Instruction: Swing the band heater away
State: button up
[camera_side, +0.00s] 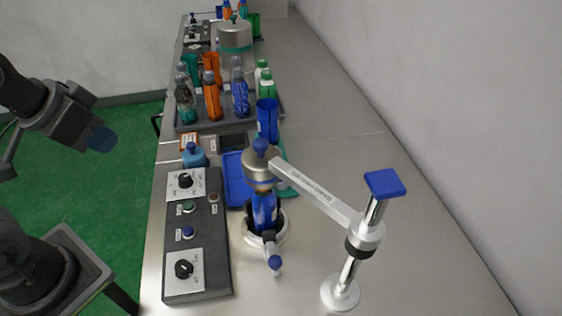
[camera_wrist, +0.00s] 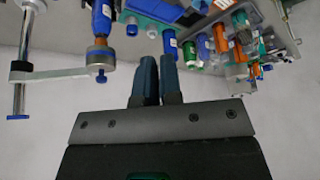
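The band heater (camera_side: 258,166) is a silver drum with a blue knob on top, at the end of a flat arm (camera_side: 315,190). The arm joins a post (camera_side: 346,272) with a black collar and a blue top plate (camera_side: 385,183). The heater sits over a blue bottle (camera_side: 264,209) in a round holder; whether they touch is hidden. The heater (camera_wrist: 100,58) also shows at upper left in the wrist view, where the picture is upside down. My gripper (camera_side: 101,139) is left of the bench, well apart from the heater. Its blue fingers (camera_wrist: 158,65) are together with nothing between them.
A control box (camera_side: 198,240) with knobs and buttons lies left of the holder. A blue tray (camera_side: 235,180) is behind it. A grey rack (camera_side: 210,124) of several bottles and cups stands farther back. The bench right of the post is clear up to the wall.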

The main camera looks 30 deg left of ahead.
jog(key=o, duration=0.6)
jog(key=w+d+r+m, duration=0.1)
jog(key=w, duration=0.1)
jog(key=w+d+r+m+g, duration=0.1)
jog(key=w+r+m, duration=0.1)
jog(key=w+d+r+m, duration=0.1)
jog(key=w+r+m, duration=0.1)
jog(key=shift+d+r+g+h, duration=0.25)
jog(key=shift+g+h, duration=0.05)
jog(key=shift+g, duration=0.1)
jog(key=shift+o, duration=1.3)
jog(key=w+d+r+m+g, duration=0.1)
jog(key=w+d+r+m, duration=0.1)
jog(key=w+d+m, duration=0.2)
jog(key=shift+w+r, duration=0.25)
jog(key=shift+w, duration=0.05)
jog(key=m+g, duration=0.3)
jog(key=m, duration=0.5)
send_over(260, 141)
notch_tip(260, 141, down, 13)
jog(key=shift+f, duration=0.2)
grip_shut()
